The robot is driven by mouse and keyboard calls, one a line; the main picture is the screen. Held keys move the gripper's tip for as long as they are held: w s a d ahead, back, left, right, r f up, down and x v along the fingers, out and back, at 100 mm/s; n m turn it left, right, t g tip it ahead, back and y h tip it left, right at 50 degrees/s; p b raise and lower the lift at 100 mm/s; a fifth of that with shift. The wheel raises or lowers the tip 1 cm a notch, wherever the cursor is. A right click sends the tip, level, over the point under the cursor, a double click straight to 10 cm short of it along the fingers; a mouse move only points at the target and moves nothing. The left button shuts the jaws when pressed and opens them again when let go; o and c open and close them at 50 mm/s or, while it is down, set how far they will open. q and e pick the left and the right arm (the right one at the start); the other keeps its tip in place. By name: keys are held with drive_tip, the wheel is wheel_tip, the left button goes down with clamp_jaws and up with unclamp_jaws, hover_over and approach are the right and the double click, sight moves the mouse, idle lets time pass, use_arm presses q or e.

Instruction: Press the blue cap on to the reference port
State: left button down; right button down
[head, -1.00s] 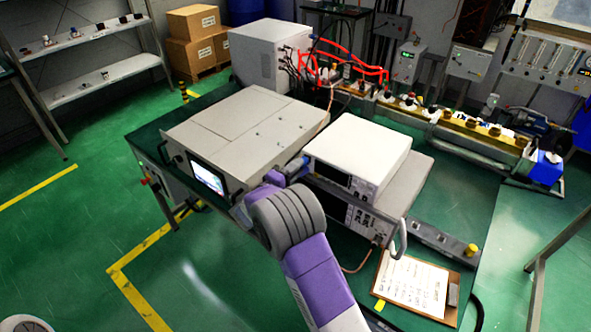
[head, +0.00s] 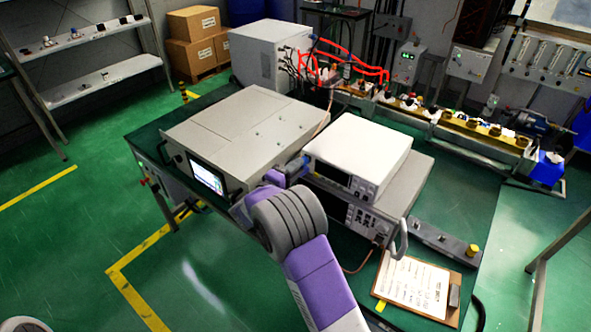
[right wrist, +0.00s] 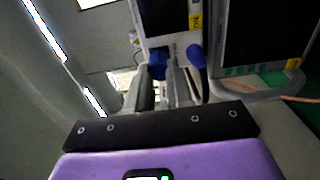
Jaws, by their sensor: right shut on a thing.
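My right gripper (right wrist: 163,80) shows in the right wrist view, with its fingers closed on the blue cap (right wrist: 157,65) at their tips. The cap is up against or very near a light panel; I cannot tell whether it touches a port. A second blue piece (right wrist: 197,57) with a dark stem is just right of the fingers. In the head view, the right gripper (head: 286,174) is between the grey cabinet with a lit screen (head: 230,135) and the white instrument (head: 358,150). The reference port cannot be made out. My left gripper is out of view.
The white instrument sits on another grey unit (head: 400,185), close to my right wrist. A clipboard (head: 418,285) lies at the green bench's near right. A rail with a yellow knob (head: 473,250) is beyond it. Open green floor lies to the left.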

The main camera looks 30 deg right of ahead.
drive_tip(key=shift+b, duration=0.4)
idle(0.7)
drive_tip(key=shift+w+d, duration=0.1)
drive_tip(key=shift+d, duration=0.25)
idle(0.4)
drive_tip(key=c, duration=0.9)
unclamp_jaws()
drive_tip(key=shift+c, duration=0.2)
drive_tip(key=v, duration=0.7)
drive_tip(key=shift+a+p, duration=0.25)
drive_tip(key=shift+p, duration=0.05)
drive_tip(key=shift+r, duration=0.1)
